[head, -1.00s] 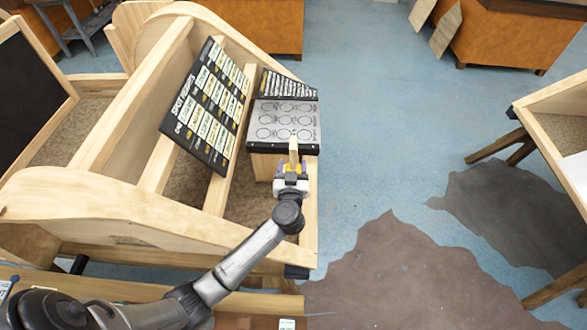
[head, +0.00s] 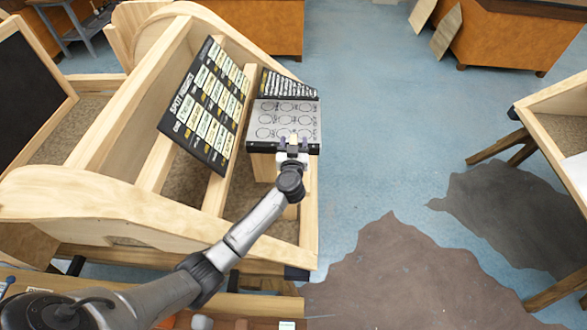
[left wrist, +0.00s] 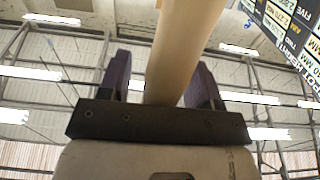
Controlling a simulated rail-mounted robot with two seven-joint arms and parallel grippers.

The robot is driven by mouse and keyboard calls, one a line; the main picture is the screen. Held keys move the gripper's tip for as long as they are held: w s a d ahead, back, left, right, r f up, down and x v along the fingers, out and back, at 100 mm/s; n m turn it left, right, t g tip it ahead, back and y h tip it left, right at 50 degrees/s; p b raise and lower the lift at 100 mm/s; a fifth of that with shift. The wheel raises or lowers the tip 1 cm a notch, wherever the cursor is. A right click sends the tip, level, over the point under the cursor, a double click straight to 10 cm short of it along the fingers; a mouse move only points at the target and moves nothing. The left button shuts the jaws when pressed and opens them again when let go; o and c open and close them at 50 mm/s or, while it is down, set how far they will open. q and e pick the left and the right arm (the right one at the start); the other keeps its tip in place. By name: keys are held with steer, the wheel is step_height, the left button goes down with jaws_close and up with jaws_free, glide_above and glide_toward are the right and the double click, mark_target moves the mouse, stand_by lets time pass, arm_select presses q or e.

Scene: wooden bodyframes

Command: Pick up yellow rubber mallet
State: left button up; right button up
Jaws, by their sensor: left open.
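My left gripper (head: 295,142) is open at the front edge of a grey-white board with printed circles. A pale wooden bar, which looks like the mallet's handle (head: 293,139), shows between its fingers. In the left wrist view the pale, rounded bar (left wrist: 182,45) rises between the two dark fingers of the gripper (left wrist: 161,75), with a gap on the left side. It is close to the right finger; I cannot tell if they touch. The mallet's yellow head is not clearly visible. My right gripper is not in view.
The circle-marked board (head: 285,112) sits on a wooden frame (head: 110,205). A black sloping panel of labels (head: 205,105) stands left of it. Blue floor (head: 390,130) is open to the right. Another wooden frame (head: 560,100) stands at far right.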

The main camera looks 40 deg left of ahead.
arm_select(q)
steer(key=shift+c, duration=0.4)
steer(key=c, duration=0.9)
steer(key=shift+r, duration=0.1)
steer(key=shift+c, duration=0.2)
